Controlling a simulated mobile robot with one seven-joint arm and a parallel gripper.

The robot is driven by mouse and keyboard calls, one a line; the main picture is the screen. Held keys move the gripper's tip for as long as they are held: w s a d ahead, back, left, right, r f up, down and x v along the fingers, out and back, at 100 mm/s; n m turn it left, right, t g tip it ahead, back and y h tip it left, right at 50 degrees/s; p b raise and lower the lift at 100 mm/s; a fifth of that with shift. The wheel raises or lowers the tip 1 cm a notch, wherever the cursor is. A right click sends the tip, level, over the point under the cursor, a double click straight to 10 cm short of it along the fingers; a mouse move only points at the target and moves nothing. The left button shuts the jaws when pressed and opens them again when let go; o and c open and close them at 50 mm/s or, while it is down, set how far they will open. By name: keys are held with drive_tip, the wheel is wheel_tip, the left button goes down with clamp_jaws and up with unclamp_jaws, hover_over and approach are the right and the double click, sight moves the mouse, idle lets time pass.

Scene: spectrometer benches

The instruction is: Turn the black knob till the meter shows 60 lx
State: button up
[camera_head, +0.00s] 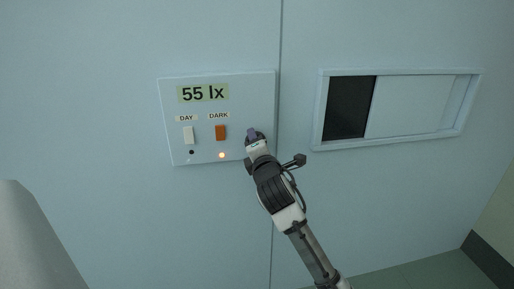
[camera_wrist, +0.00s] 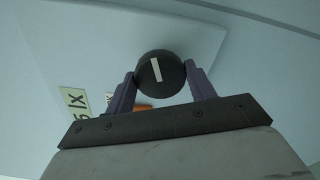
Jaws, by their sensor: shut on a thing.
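The black knob (camera_wrist: 160,73) is round with a white pointer line, and it sits between the two fingers of my gripper (camera_wrist: 162,82) in the wrist view. The fingers touch it on both sides, shut on it. In the head view my gripper (camera_head: 253,137) is at the right side of the wall panel (camera_head: 248,92), and it hides most of the knob there. The meter (camera_head: 203,93) at the top of the panel reads 55 lx. Part of the meter also shows in the wrist view (camera_wrist: 74,103).
Below the meter are a white DAY switch (camera_head: 188,135) and an orange DARK switch (camera_head: 221,133). A lamp (camera_head: 222,155) under DARK glows; the one under DAY is dark. A framed sliding window (camera_head: 415,105), partly open on a dark gap, is to the right.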

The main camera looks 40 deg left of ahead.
idle(0.5)
drive_tip(key=o, duration=0.9)
drive_tip(key=shift+o, duration=0.2)
drive_tip(key=b+v, duration=0.2)
drive_tip(key=v, duration=1.1)
drive_tip(key=shift+s+d, duration=0.25)
drive_tip(key=shift+d, duration=0.1)
